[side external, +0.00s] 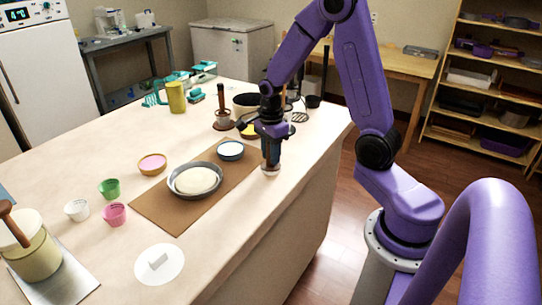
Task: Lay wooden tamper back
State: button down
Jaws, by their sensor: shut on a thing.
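My gripper (271,156) points down over the right part of the counter, just right of the brown board. It is shut on a small pale, round-ended piece (270,171), which looks like the wooden tamper. Only its lower end shows below the fingers; the rest is hidden by the gripper. The piece is upright and at or very near the counter surface; I cannot tell whether it touches.
A brown board (150,207) holds a round pan of dough (195,181). A dark wooden-handled tool (222,113), a yellow jug (176,97) and pots stand behind. Small coloured cups (115,214) are at left.

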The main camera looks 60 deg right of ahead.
jog(key=shift+f, duration=0.55)
jog(key=shift+f, duration=0.25)
jog(key=c, duration=0.9)
grip_release()
jog(key=shift+o, duration=0.2)
